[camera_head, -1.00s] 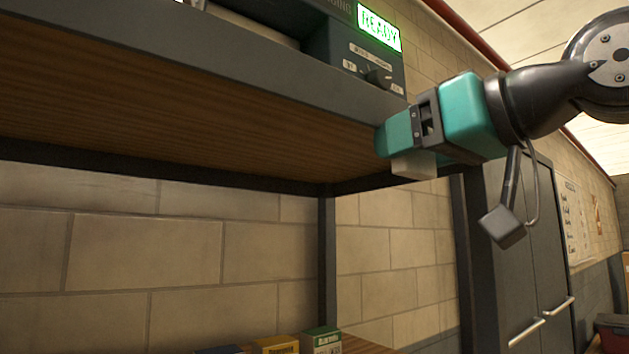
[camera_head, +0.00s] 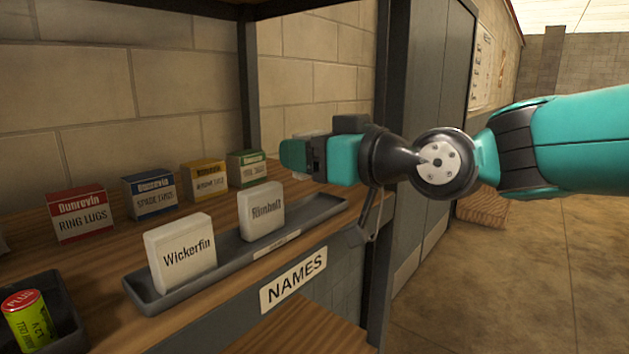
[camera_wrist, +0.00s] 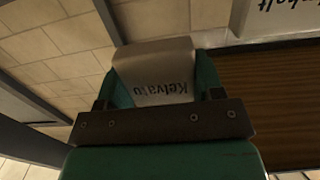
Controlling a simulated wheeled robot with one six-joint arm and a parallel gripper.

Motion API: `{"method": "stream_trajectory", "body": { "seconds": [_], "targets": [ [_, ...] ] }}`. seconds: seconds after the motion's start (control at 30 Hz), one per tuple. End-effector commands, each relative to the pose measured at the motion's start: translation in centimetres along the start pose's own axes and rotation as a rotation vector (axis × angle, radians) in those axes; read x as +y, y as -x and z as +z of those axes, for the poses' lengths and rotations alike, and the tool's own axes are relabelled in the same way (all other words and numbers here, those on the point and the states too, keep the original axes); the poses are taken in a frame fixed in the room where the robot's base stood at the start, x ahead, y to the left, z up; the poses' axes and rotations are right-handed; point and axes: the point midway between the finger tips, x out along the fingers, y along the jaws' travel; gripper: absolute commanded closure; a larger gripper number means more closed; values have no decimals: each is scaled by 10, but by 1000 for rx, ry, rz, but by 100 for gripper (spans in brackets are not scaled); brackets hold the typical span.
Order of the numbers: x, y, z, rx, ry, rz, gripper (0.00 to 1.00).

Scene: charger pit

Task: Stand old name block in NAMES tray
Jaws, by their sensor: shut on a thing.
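My gripper (camera_head: 306,158) is shut on a white block (camera_wrist: 153,70). The block's lettering appears upside down in the wrist view and looks like "Kelvald". In the head view the block is mostly hidden behind my gripper. The long dark grey NAMES tray (camera_head: 322,207) lies along the shelf front, above a "NAMES" label (camera_head: 293,281). Two white blocks stand upright in it, "Wickerfin" (camera_head: 181,254) at the left and one reading like "Rimholt" (camera_head: 262,211) near the middle. My gripper is above and apart from the tray's right end, where the tray is bare.
Several cartons stand behind the tray, including red "RING LUGS" (camera_head: 80,215), a blue one (camera_head: 149,195), a yellow one (camera_head: 206,180) and a green one (camera_head: 247,169). A dark bin with a yellow-green battery (camera_head: 31,322) is at front left. A dark shelf post (camera_head: 380,200) rises at the right.

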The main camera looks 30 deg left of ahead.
Motion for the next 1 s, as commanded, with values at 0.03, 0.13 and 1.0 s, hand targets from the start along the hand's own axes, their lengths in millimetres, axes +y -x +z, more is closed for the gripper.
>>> {"method": "stream_trajectory", "body": {
  "seconds": [0.03, 0.13, 1.0],
  "targets": [
    [0, -1, 5, -2, -1, -1, 62],
    [0, -1, 11, 0, 0, -2, 62],
    [-1, -4, 56, 1, 1, -3, 14]
  ]
}}
